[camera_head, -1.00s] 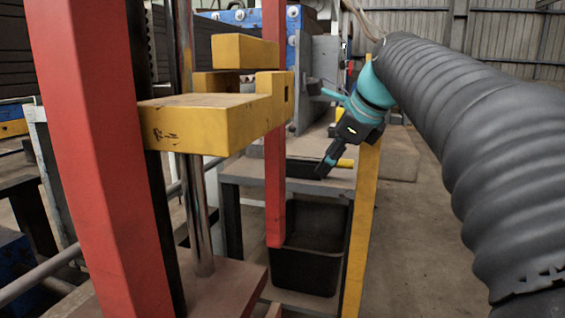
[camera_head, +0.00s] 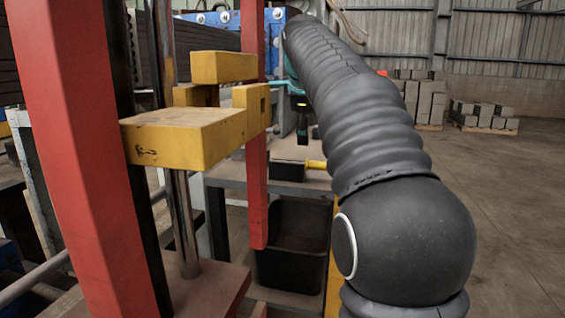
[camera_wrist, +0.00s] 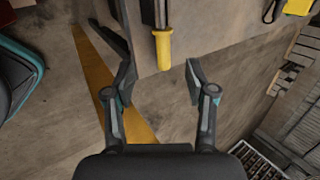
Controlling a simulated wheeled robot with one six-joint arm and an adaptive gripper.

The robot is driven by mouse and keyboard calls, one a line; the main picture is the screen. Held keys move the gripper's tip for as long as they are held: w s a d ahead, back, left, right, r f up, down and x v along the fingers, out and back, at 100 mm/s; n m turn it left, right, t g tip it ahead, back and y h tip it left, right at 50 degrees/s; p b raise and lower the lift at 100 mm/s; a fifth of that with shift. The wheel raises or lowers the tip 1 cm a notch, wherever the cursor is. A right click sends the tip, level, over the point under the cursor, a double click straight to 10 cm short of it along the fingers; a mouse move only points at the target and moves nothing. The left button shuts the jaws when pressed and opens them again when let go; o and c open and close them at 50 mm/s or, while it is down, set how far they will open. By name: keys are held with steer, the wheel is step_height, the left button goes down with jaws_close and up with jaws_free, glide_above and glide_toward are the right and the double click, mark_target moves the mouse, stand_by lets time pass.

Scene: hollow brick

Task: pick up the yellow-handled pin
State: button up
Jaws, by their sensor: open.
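The yellow-handled pin shows in the wrist view with its yellow handle (camera_wrist: 163,48) pointing toward me and its metal shaft running out of the top edge. My gripper (camera_wrist: 160,72) is open and empty. The handle's end lies between and slightly beyond the fingertips in that view, with space on both sides. In the head view the handle (camera_head: 316,165) sticks out at the right end of the grey table. My gripper (camera_head: 303,135) points down above it, partly hidden behind my arm.
The grey table (camera_head: 280,185) has a dark tray (camera_head: 288,171) beside the pin. A black bin (camera_head: 290,255) stands below. A red post (camera_head: 256,190) and a yellow press block (camera_head: 190,137) stand to the left.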

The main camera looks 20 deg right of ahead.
steer(key=h+b, duration=0.1)
glide_toward(312, 162)
steer(key=w+x, duration=0.1)
steer(key=x, duration=0.4)
steer(key=shift+s+f+b+x, duration=0.1)
steer(key=shift+s+b+x, duration=0.1)
steer(key=shift+x, duration=0.55)
steer(key=shift+s+f+b+x, duration=0.1)
steer(key=shift+b+x, duration=0.05)
steer(key=shift+x, duration=0.6)
steer(key=shift+s+f+b+x, duration=0.1)
steer(key=shift+b+x, duration=0.1)
steer(key=shift+x, duration=0.6)
steer(key=shift+r, duration=0.15)
jaws_close()
